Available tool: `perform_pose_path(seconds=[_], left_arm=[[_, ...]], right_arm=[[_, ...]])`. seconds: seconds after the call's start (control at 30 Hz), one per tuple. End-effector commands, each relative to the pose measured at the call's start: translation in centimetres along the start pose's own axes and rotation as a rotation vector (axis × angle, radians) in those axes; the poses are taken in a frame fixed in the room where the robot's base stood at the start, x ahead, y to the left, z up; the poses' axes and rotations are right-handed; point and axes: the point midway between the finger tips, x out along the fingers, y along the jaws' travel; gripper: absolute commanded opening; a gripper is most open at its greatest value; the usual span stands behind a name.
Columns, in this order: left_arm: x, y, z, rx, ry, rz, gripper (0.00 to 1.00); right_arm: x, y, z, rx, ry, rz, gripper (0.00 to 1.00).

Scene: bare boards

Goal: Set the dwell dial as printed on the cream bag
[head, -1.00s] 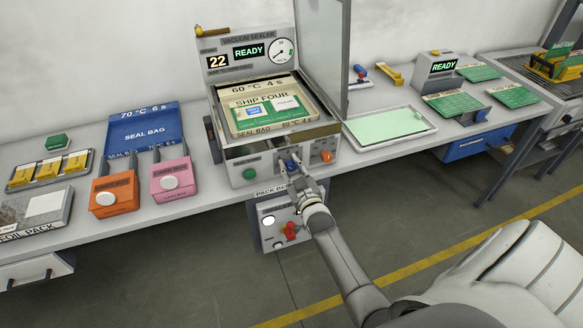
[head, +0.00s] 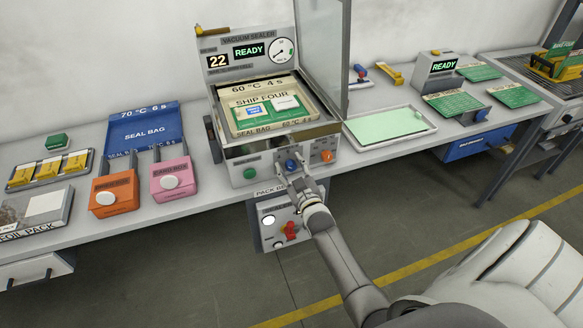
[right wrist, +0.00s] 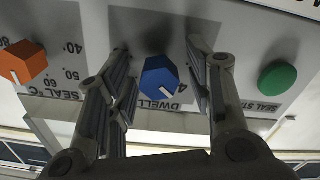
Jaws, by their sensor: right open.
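The cream bag (head: 262,84) lies in the open vacuum sealer (head: 243,151); its print reads 60 °C 4 s. It holds a green board with white pieces, and SHIP FOUR shows on it. The blue dwell dial (head: 291,165) is on the sealer's front panel. In the right wrist view the dial (right wrist: 158,77) shows a white pointer line slanting to the lower right; the value it marks is unreadable. My right gripper (head: 290,181) is open at the dial. Its fingers (right wrist: 158,52) stand either side of the dial with visible gaps. My left gripper is not in view.
The orange seal dial (head: 327,156) and green button (head: 249,173) flank the dwell dial. The raised clear lid (head: 322,45) stands at the back right. A panel with a red switch (head: 290,229) is below. A blue 70 °C 6 s bag (head: 143,130) lies left.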

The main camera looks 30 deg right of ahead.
Motion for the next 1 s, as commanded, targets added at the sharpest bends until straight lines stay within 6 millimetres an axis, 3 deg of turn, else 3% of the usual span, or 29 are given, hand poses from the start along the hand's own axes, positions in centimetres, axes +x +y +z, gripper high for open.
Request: perform_pose_path(seconds=[0.27, 0.7, 1.0], left_arm=[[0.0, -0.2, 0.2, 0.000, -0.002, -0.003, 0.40], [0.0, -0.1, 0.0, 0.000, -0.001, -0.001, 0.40], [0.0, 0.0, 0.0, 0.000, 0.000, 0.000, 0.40]], right_arm=[[-0.8, 0.0, 0.0, 0.000, 0.002, 0.001, 0.48], [-9.0, 0.0, 0.1, 0.000, -0.002, 0.000, 0.48], [-11.9, 0.0, 0.0, 0.000, 0.000, 0.000, 0.48]])
